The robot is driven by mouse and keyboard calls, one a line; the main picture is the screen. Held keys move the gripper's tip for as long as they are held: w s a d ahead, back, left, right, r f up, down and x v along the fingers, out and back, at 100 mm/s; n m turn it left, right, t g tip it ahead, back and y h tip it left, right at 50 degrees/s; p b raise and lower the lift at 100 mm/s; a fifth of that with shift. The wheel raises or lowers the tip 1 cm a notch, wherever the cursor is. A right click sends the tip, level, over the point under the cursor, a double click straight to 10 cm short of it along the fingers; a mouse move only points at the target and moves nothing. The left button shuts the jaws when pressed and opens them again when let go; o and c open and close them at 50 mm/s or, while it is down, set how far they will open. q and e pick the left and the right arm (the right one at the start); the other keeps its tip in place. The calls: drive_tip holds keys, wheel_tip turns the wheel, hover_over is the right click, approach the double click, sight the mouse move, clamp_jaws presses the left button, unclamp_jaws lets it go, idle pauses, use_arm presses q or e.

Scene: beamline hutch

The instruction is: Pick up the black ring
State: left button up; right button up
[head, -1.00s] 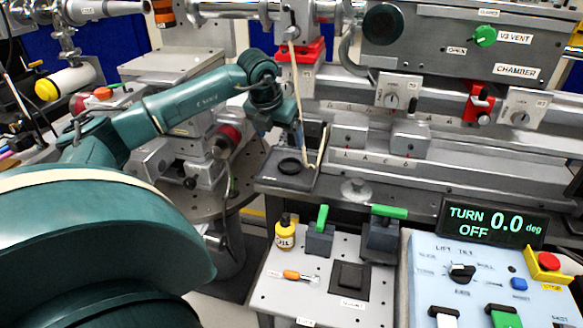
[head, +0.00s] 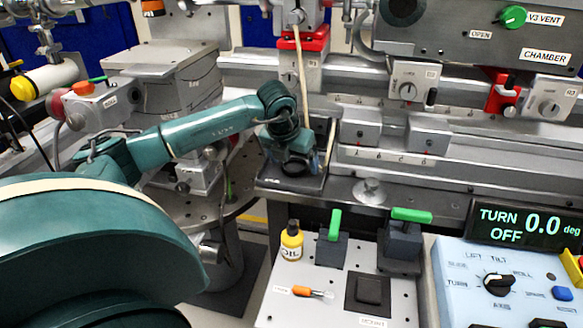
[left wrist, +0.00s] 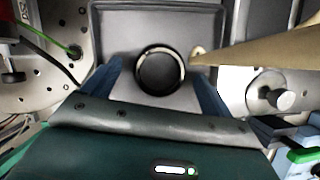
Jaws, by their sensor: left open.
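The black ring (left wrist: 141,72) lies flat on a dark grey tray (left wrist: 112,22) in the left wrist view. My left gripper (left wrist: 157,74) is open, with one finger on each side of the ring and a visible gap to both. In the head view, my left gripper (head: 292,168) is low over the tray (head: 268,183) and mostly hides the ring. My right gripper is not in view.
A round metal knob (head: 369,190) stands right of the tray. An oil bottle (head: 291,243) and green-handled clamps (head: 411,215) stand in front.

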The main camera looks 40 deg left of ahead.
sight(293, 168)
use_arm(q)
drive_tip(key=shift+c, duration=0.5)
drive_tip(key=c, duration=1)
drive_tip(key=shift+o, duration=0.2)
drive_tip(key=shift+r, duration=0.1)
drive_tip(key=shift+s+r, duration=0.1)
drive_tip(key=shift+r, duration=0.1)
wheel_tip(293, 168, up, 7)
drive_tip(key=shift+d+f+p, duration=0.1)
drive_tip(key=shift+d+p, duration=0.05)
drive_tip(key=shift+p, duration=0.15)
drive_tip(key=s+d+b, duration=0.1)
drive_tip(key=s+d, duration=0.3)
drive_tip(key=s, duration=0.4)
drive_tip(key=s+d+b, duration=0.2)
drive_tip(key=s+d, duration=0.3)
drive_tip(key=s, duration=0.4)
drive_tip(key=shift+s+d+f, duration=0.2)
